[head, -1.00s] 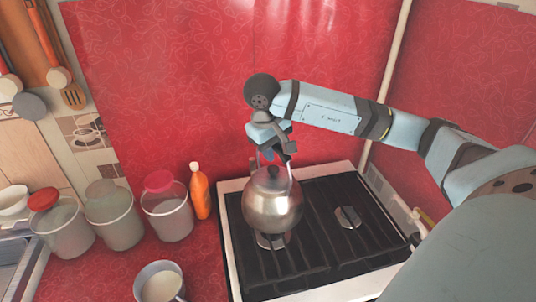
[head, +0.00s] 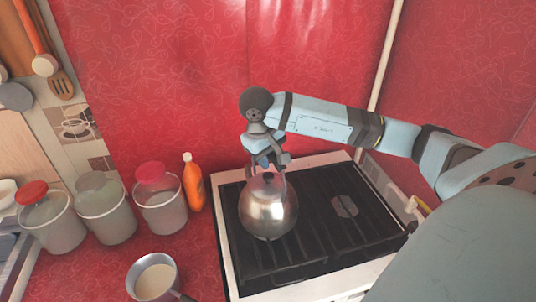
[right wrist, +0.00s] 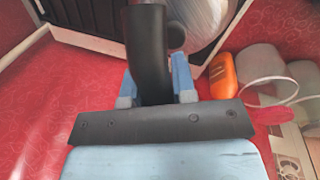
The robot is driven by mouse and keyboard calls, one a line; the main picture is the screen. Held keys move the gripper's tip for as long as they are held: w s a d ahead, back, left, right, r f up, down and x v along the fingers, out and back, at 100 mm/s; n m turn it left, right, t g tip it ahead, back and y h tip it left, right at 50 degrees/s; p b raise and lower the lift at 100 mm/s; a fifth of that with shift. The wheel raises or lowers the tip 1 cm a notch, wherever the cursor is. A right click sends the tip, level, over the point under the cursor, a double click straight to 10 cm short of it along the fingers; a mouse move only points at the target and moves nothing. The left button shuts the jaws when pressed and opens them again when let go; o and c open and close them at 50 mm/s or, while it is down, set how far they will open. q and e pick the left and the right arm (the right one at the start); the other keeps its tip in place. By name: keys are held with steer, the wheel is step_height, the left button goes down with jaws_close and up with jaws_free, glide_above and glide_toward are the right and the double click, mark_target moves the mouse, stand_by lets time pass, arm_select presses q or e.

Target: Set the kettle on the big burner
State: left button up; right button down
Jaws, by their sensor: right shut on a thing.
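The shiny metal kettle (head: 268,215) is over the left side of the dark stove top (head: 320,250) and looks upright. It hides the left burner, and I cannot tell whether its base touches the grate. The right burner (head: 344,206) is bare. My right gripper (head: 268,166) is above the kettle, shut on its handle. In the right wrist view the two blue fingers (right wrist: 154,88) are on either side of the dark handle (right wrist: 148,50), with part of the kettle's silver body (right wrist: 200,14) beyond. My left gripper is not in view.
An orange bottle (head: 193,183) and several lidded jars (head: 160,200) stand left of the stove. A pan with pale contents (head: 156,280) is at the front left. A red patterned wall (head: 180,80) rises behind.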

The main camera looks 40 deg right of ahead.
steer(key=shift+f+b, duration=0.55)
stand_by(0.5)
steer(key=c, duration=0.8)
jaws_free()
steer(key=shift+c, duration=0.2)
steer(key=shift+a+r, duration=0.1)
steer(key=shift+r, duration=0.3)
steer(key=r, duration=0.2)
steer(key=a+r, duration=0.1)
steer(key=r, duration=0.2)
steer(key=shift+r+b, duration=0.1)
steer(key=shift+b, duration=0.2)
step_height(320, 180, up, 8)
steer(key=a+p, duration=0.1)
steer(key=p, duration=0.1)
steer(key=shift+a+f, duration=0.2)
steer(key=shift+a, duration=0.05)
steer(key=shift+w, duration=0.1)
